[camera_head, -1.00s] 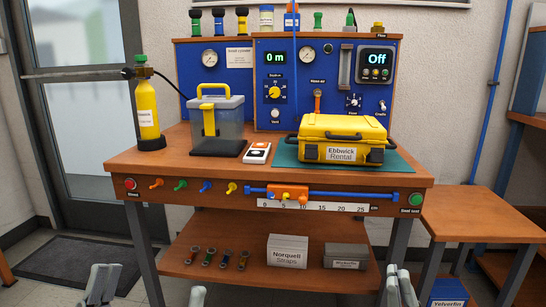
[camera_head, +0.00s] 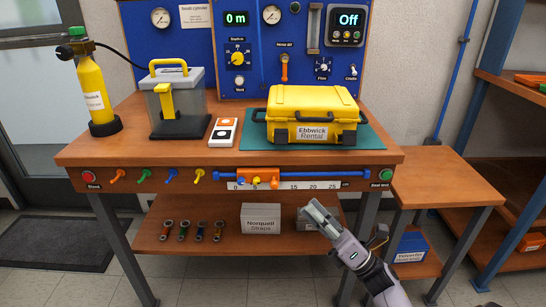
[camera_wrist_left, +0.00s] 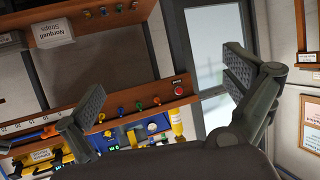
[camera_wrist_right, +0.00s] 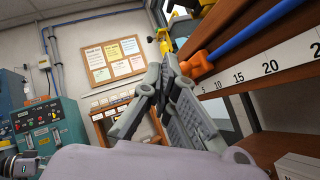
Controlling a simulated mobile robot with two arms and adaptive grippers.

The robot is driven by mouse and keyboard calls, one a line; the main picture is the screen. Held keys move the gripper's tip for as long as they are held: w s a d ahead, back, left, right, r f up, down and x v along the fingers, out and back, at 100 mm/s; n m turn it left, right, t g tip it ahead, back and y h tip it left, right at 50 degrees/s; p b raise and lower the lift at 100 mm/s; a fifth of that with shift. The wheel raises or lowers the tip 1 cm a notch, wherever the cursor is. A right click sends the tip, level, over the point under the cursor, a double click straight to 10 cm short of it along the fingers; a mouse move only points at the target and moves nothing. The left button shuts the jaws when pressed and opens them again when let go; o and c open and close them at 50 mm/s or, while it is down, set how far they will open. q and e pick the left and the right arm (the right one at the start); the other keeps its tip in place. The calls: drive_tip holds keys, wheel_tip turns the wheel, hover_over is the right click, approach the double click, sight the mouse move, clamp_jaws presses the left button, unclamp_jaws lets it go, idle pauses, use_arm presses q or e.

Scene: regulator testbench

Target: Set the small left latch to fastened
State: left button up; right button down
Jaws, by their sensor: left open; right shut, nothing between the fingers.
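A yellow case (camera_head: 314,103) labelled Ebbwick Rental lies closed on the green mat (camera_head: 371,142) on the bench. A small dark latch (camera_head: 281,136) is on the left of its front, with another dark latch (camera_head: 349,137) on the right. The left latch is too small to tell whether it is fastened. My right gripper (camera_head: 319,213) is shut and empty, below the bench's front edge and before the lower shelf. It also shows in the right wrist view (camera_wrist_right: 160,88). My left gripper (camera_wrist_left: 163,88) is open and empty in the left wrist view, outside the head view.
A blue rail (camera_head: 325,176) with an orange slider (camera_head: 258,175) runs along the bench front, beside several coloured knobs. A clear box (camera_head: 178,98) and a yellow cylinder (camera_head: 93,92) stand left of the case. A side table (camera_head: 440,187) is at right.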

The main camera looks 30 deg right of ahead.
sight(281, 137)
use_arm(q)
drive_tip(key=shift+s+a+f+g, duration=0.15)
drive_tip(key=shift+s+f+g, duration=0.2)
drive_tip(key=shift+f, duration=0.15)
drive_tip(key=shift+s+a+f+g, duration=0.15)
drive_tip(key=shift+s+f+g, duration=0.1)
drive_tip(key=shift+f+g, duration=0.15)
use_arm(e)
drive_tip(key=shift+d+r+x, duration=0.3)
drive_tip(key=shift+d+x, duration=0.05)
drive_tip(key=shift+x, duration=1.8)
drive_tip(key=shift+d+r+x, duration=0.3)
drive_tip(key=shift+d+x, duration=0.1)
drive_tip(key=shift+x, duration=1.75)
drive_tip(key=shift+d+r+x, duration=0.3)
drive_tip(key=shift+d+x, duration=0.05)
drive_tip(key=shift+x, duration=1.8)
use_arm(q)
drive_tip(key=shift+p, duration=0.35)
use_arm(e)
drive_tip(key=shift+s, duration=0.2)
